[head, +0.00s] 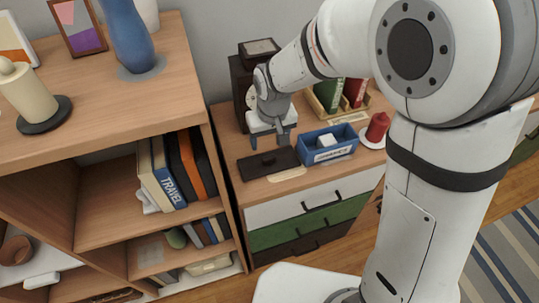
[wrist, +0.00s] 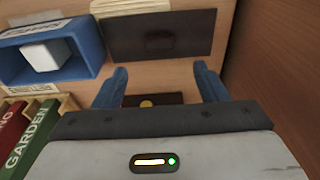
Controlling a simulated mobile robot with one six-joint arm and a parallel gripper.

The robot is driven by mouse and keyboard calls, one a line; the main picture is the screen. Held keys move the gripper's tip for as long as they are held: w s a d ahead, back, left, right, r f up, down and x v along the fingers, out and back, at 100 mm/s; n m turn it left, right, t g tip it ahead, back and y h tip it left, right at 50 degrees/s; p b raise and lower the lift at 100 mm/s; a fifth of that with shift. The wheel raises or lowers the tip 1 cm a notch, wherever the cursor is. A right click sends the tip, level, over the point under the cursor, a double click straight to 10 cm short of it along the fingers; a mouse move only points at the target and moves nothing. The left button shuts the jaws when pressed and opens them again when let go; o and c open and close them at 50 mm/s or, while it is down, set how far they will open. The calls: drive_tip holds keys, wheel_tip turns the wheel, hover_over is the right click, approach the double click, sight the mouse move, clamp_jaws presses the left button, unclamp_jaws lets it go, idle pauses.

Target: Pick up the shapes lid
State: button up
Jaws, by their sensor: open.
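The dark, flat, rectangular lid (head: 268,163) with a small raised handle lies on top of the dresser, left of the blue box. In the wrist view the lid (wrist: 185,25) lies ahead of the fingertips, with its handle roughly centred between them. My gripper (head: 271,138) is above the dresser, near the lid's back edge. In the wrist view my gripper (wrist: 158,78) has its two blue-grey fingers spread with nothing between them. No contact with the lid is visible.
The blue open box (head: 328,146) holds a white block and stands right of the lid. A red candle (head: 377,126) is on a plate beyond it. Books (head: 352,92) stand in a wooden holder behind. A dark clock-like object (head: 243,85) is behind my gripper. A taller bookshelf (head: 100,105) rises at left.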

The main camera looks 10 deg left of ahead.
sight(269, 157)
wheel_tip(269, 157, down, 8)
drive_tip(key=shift+w+a+r, duration=0.15)
drive_tip(key=shift+r, duration=0.05)
drive_tip(key=shift+c, duration=0.4)
drive_tip(key=c, duration=1)
drive_tip(key=shift+r, duration=0.1)
